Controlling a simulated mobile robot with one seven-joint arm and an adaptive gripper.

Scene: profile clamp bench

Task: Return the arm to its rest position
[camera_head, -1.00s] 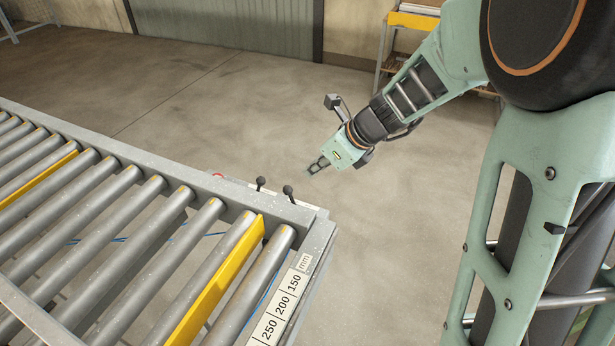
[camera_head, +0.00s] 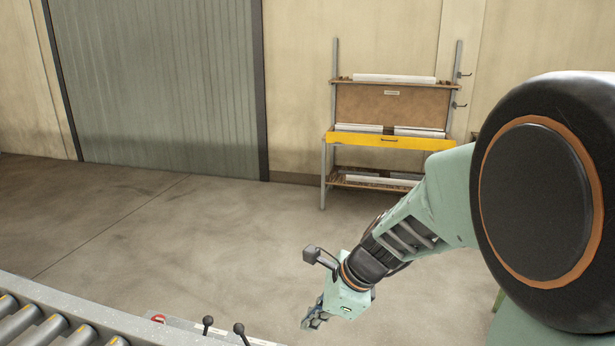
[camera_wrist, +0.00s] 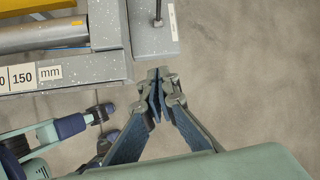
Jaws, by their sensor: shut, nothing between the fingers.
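My gripper (camera_head: 313,321) is at the end of my green arm, to the right of the roller bench's corner in the head view. In the wrist view, my gripper (camera_wrist: 158,72) shows its two fingers together at the tips with nothing between them. It is over the floor, just beyond the end of the bench frame in that picture. It does not appear to touch the bench.
The roller bench (camera_head: 100,310) with two black-knobbed levers (camera_head: 207,321) is at lower left. A shelf rack (camera_head: 390,105) with a yellow drawer front stands by the wall. A grey door (camera_head: 160,90) is behind. The floor between is clear.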

